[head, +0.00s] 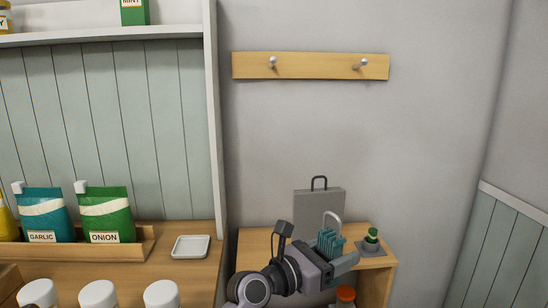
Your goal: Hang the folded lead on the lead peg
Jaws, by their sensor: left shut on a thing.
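My left gripper (342,262) reaches in from the bottom and is shut on the folded lead (328,241), a teal folded bundle with a pale grey loop on top. The lead is upright, in front of the low wooden unit. A wooden rail (318,66) on the grey wall above carries two silver pegs, a left one (272,62) and a right one (363,63). Both are bare. No label shows which is the lead peg. The lead is well below the rail. My right gripper is not in view.
A grey board with a dark handle (318,205) stands on the wooden unit (258,240) behind the lead. A small green-topped item (371,236) sits at its right. The shelf upright (214,120) borders the left. The wall between unit and rail is clear.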

